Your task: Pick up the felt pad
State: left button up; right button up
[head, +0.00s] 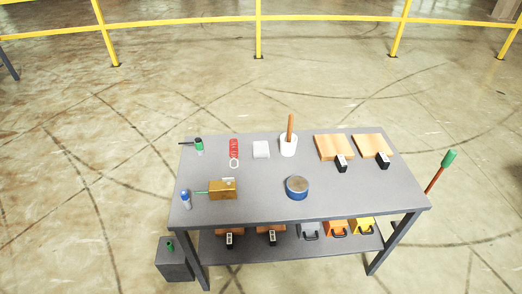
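A small pale grey square pad (261,149), which looks like the felt pad, lies flat near the back edge of the grey table (255,185). It sits between a red item with a white ring and a white pot. Nothing covers it. Neither of my grippers shows in the head view.
Beside the pad are the red item (234,148) and the white pot (288,147) with a wooden handle. Two wooden boards (333,146), a blue-rimmed round tin (297,188) and a brass-coloured box (223,190) also stand on top. The front right tabletop is clear. Yellow railing (180,22) runs behind.

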aim_at(261, 151)
jog(key=i+l, duration=0.15)
jog(key=l, duration=0.2)
jog(key=i+l+u, duration=0.15)
jog(key=l, duration=0.2)
jog(key=i+l, duration=0.15)
jog(key=l, duration=0.25)
jog(key=i+l+u, duration=0.1)
jog(key=l, duration=0.25)
